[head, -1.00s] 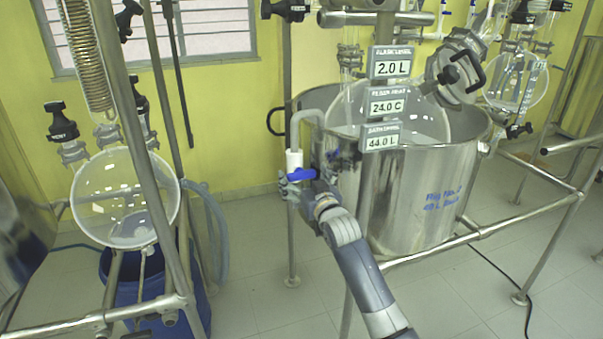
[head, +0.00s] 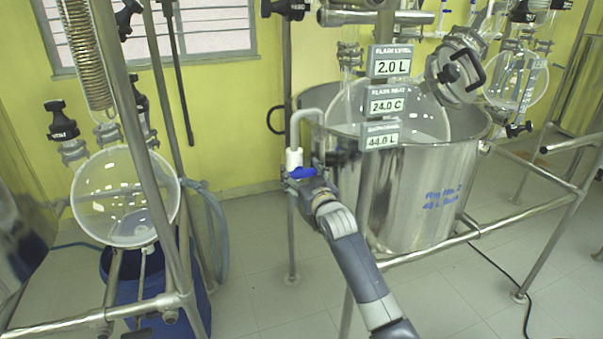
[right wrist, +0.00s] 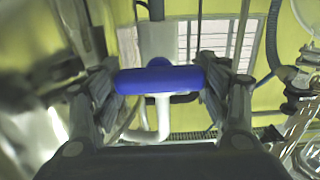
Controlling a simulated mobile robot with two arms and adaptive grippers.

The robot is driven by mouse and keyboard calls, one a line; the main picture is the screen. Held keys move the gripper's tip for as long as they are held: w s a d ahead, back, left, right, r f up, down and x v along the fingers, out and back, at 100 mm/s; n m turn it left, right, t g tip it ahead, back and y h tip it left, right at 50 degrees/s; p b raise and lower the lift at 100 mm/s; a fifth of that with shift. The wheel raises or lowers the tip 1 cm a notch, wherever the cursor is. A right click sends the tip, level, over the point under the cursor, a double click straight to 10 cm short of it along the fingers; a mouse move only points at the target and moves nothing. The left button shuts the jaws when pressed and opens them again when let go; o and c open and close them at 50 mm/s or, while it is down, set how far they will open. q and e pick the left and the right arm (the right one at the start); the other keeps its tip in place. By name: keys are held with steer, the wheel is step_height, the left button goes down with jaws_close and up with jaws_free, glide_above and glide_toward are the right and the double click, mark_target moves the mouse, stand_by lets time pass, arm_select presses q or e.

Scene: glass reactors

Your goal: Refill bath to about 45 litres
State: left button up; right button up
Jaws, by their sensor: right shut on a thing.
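The steel bath (head: 415,200) stands right of centre in the head view, with a round glass flask (head: 400,110) sitting in it. The lowest sign (head: 382,135) in front reads 44.0 L. A grey pipe (head: 296,125) curves over the bath's left rim and carries a white valve with a blue handle (head: 302,172). My right gripper (head: 298,180) is at the valve, shut on the blue handle. In the right wrist view the blue handle (right wrist: 160,80) lies between the two fingers. My left gripper is not in view.
Signs above read 2.0 L (head: 392,66) and 24.0 C (head: 387,104). Steel frame rails (head: 470,236) run around the bath. A glass flask (head: 125,195) hangs at left above a blue drum (head: 150,290). Floor between is clear.

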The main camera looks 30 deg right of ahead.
steer(key=shift+n, duration=0.3)
steer(key=shift+r+n+p, duration=0.1)
steer(key=shift+n+p, duration=0.55)
steer(key=shift+n, duration=0.25)
steer(key=shift+a+n+p, duration=0.1)
steer(key=shift+n+p, duration=0.4)
steer(key=shift+n, duration=1.1)
steer(key=o, duration=1.1)
steer(key=shift+c, duration=0.2)
steer(key=v, duration=1.2)
